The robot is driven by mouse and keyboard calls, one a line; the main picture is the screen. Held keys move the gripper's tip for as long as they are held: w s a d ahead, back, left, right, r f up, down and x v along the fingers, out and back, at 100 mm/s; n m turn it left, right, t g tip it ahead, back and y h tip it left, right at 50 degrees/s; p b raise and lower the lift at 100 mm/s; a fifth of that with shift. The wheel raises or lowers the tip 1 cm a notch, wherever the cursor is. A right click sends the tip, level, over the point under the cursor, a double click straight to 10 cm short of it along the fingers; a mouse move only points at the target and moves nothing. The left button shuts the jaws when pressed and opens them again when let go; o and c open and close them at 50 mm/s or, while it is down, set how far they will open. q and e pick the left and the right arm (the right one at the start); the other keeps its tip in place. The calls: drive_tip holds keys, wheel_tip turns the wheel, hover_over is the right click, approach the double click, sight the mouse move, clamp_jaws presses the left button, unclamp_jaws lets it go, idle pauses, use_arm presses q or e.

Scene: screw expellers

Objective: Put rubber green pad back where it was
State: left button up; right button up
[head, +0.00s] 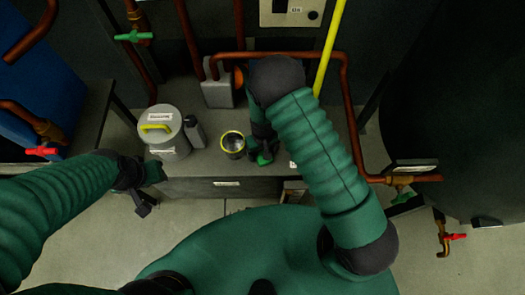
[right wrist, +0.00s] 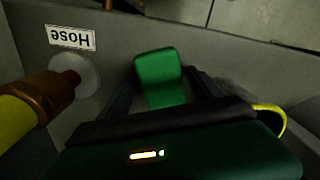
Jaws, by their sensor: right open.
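The green rubber pad (right wrist: 158,72) shows in the right wrist view between the two dark fingers of my right gripper (right wrist: 163,88), against a grey surface. The fingers are open, with a gap on each side of the pad. In the head view, a green piece (head: 265,157) that looks like the pad is at the bench's front edge, just below my right gripper (head: 260,145), which is partly hidden by my arm. My left gripper (head: 148,190) hangs in front of the bench at the left, away from the pad; its fingers are too dark to read.
The grey bench (head: 190,185) carries a large lidded canister (head: 168,135), a small grey jug (head: 195,132) and an open yellow-rimmed can (head: 232,143) close beside my right gripper. Copper pipes (head: 290,55) run behind. A "Hose" label (right wrist: 71,38) and brass hose fitting (right wrist: 48,95) are near the wrist.

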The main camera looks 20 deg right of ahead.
wheel_tip(320, 180, up, 12)
drive_tip(key=p, duration=0.4)
drive_tip(key=s+d+r+t, duration=0.1)
drive_tip(key=s+d+r, duration=0.1)
drive_tip(key=r, duration=0.3)
drive_tip(key=s+d+r, duration=0.2)
drive_tip(key=s+r, duration=0.2)
drive_tip(key=r, duration=0.2)
drive_tip(key=s+d+r+m+t, duration=0.1)
drive_tip(key=s+d+r, duration=0.2)
drive_tip(key=r, duration=0.3)
drive_tip(key=shift+s+t, duration=0.25)
drive_tip(key=shift+t, duration=0.05)
drive_tip(key=shift+r, duration=0.1)
drive_tip(key=shift+c, duration=0.2)
